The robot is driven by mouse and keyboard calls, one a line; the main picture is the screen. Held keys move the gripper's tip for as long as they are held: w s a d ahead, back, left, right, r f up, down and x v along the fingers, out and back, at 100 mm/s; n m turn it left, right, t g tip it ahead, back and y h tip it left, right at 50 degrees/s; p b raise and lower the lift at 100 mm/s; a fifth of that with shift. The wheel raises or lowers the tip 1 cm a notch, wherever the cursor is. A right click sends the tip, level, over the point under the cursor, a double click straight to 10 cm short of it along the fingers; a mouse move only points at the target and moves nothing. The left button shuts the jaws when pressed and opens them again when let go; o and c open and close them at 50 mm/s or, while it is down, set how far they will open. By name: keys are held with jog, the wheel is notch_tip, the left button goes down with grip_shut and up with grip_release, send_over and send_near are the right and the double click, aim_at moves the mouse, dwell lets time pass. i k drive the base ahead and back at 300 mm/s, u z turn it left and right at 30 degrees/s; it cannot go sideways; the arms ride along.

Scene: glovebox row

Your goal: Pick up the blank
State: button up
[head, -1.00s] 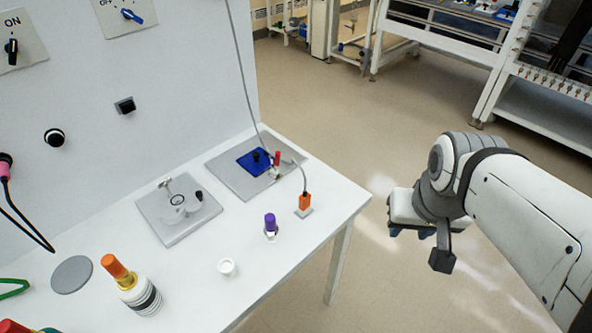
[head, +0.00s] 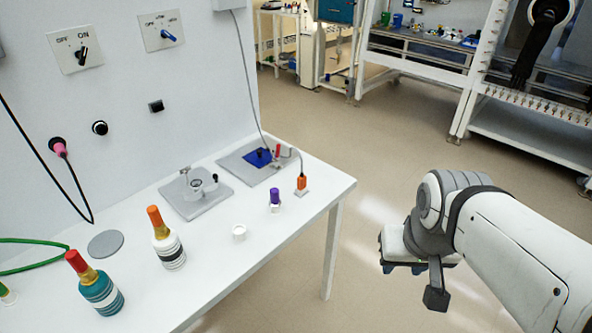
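I cannot tell for sure which thing is the blank. Small candidates on the white table are a short white cup-like piece (head: 239,232), a purple-topped white piece (head: 275,200) upright behind it, and a flat grey disc (head: 105,244) at the left. My gripper (head: 416,268) hangs to the right of the table, past its edge and apart from everything on it. Its fingers are dark, small and partly hidden by my wrist, so their opening does not show.
Orange-capped (head: 168,245) and teal (head: 101,290) bottles stand at the table's left. A grey plate with fixture (head: 190,211), another plate with a blue pad (head: 231,163), and an orange cabled piece (head: 301,184) sit behind. A green hose (head: 30,240) lies left. Floor (head: 390,170) is clear.

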aim_at(275, 202)
jog(key=u, duration=0.15)
jog(key=i, duration=0.9)
jog(key=z, duration=0.05)
